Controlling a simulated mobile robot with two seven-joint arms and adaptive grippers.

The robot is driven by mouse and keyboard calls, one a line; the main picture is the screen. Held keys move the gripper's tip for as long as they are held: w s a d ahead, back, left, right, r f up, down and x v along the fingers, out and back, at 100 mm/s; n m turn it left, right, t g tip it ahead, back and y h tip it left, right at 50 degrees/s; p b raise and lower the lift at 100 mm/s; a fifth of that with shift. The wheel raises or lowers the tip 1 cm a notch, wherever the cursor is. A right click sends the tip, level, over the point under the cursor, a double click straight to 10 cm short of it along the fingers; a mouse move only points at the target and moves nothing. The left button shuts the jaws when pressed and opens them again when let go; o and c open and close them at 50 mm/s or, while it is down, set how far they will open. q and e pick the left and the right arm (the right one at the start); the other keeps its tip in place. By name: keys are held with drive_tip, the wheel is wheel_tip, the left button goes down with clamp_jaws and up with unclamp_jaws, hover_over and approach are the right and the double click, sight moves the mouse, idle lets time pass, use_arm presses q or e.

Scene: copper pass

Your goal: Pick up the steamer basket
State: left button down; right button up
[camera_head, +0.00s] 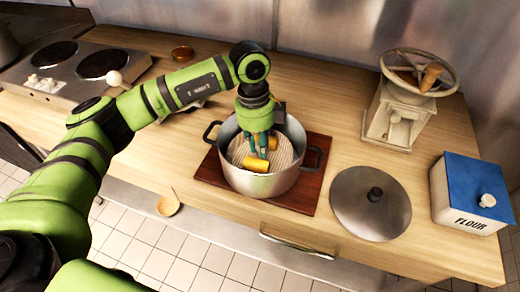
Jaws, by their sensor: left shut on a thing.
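The steamer basket (284,155) is a pale, perforated round insert sitting inside a metal pot (262,187) with two dark side handles. A yellow piece of corn (255,164) lies on the basket, and another yellowish piece shows partly behind my fingers. My left gripper (259,150) reaches down into the pot from above, over the middle of the basket. Its teal fingers are shut on the basket near its centre. The exact grip point is hidden by the fingers. My right gripper is not in view.
The pot stands on a dark wooden board (310,188). A round metal lid (370,203) lies to its right, with a flour box (471,193) and a grinder (402,108) beyond. A two-burner hob (75,72) is at the left. The counter's front edge is near the pot.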

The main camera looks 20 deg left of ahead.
use_arm(q)
wheel_tip(320, 180, up, 9)
drive_tip(key=b, duration=0.2)
drive_tip(key=shift+b, duration=0.3)
drive_tip(key=shift+r+p, duration=0.3)
drive_tip(key=shift+r, duration=0.25)
wheel_tip(320, 180, up, 6)
drive_tip(key=p, duration=0.5)
drive_tip(key=shift+f+p, duration=0.1)
drive_tip(key=shift+p, duration=0.3)
